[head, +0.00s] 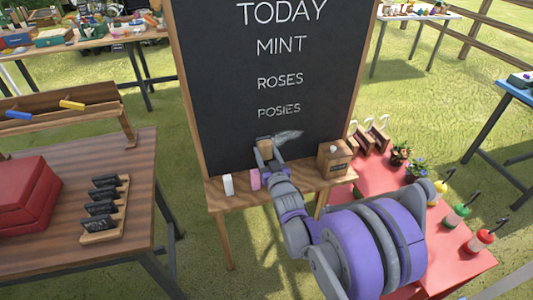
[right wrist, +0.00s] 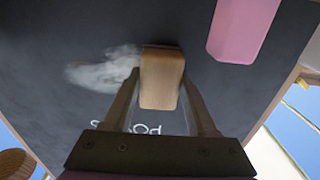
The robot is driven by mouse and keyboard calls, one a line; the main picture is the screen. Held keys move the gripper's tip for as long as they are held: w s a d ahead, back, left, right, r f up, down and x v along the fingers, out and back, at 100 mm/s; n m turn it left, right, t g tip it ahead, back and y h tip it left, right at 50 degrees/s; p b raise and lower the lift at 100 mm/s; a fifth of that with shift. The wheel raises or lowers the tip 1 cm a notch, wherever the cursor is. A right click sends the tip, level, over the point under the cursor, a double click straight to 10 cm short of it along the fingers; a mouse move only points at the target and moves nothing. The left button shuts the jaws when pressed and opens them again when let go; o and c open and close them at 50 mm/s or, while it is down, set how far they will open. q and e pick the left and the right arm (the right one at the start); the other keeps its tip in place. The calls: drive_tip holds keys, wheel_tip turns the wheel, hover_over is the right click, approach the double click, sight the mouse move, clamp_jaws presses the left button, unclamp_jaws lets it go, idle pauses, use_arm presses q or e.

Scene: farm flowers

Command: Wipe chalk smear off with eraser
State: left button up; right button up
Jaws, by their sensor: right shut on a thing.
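The black chalkboard (head: 225,85) stands upright in a wooden frame, with TODAY, MINT, ROSES and POSIES written on it. The pale grey chalk smear (head: 288,135) lies below POSIES; it also shows in the right wrist view (right wrist: 105,71). My right gripper (head: 266,156) is shut on the wooden eraser (right wrist: 162,78), one finger on each side. In the head view the eraser (head: 264,146) is just left of the smear, close to the board. I cannot tell whether it touches the board. My left gripper is not in view.
On the board's ledge (head: 213,198) stand a white chalk (head: 228,184), a pink chalk (head: 255,179) and, at the right end, a wooden box (head: 335,160). A red table (head: 385,250) with pots and bottles is at right. A brown table (head: 135,195) is at left.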

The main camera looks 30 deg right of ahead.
sight(303, 137)
drive_tip(key=shift+s+d, duration=0.3)
drive_tip(key=shift+d, duration=0.65)
drive_tip(key=shift+s+d+b, duration=0.25)
drive_tip(key=shift+d+b, duration=0.2)
drive_tip(key=shift+d, duration=0.7)
drive_tip(key=shift+s+d+b, duration=0.3)
drive_tip(key=shift+d+b, duration=0.2)
drive_tip(key=shift+d, duration=0.7)
drive_tip(key=shift+s+d+b, duration=0.25)
drive_tip(key=shift+d+b, duration=0.2)
drive_tip(key=shift+d, duration=0.7)
drive_tip(key=shift+s+d+b, duration=0.2)
drive_tip(key=shift+d, duration=0.65)
drive_tip(key=shift+s+d+b, duration=0.15)
drive_tip(key=shift+d+b, duration=0.1)
drive_tip(key=shift+d, duration=0.55)
drive_tip(key=shift+s+d+b, duration=0.2)
drive_tip(key=shift+d, duration=0.65)
drive_tip(key=shift+w+a, duration=0.2)
drive_tip(key=shift+a, duration=0.7)
drive_tip(key=shift+w+a, duration=0.15)
drive_tip(key=shift+a, duration=0.75)
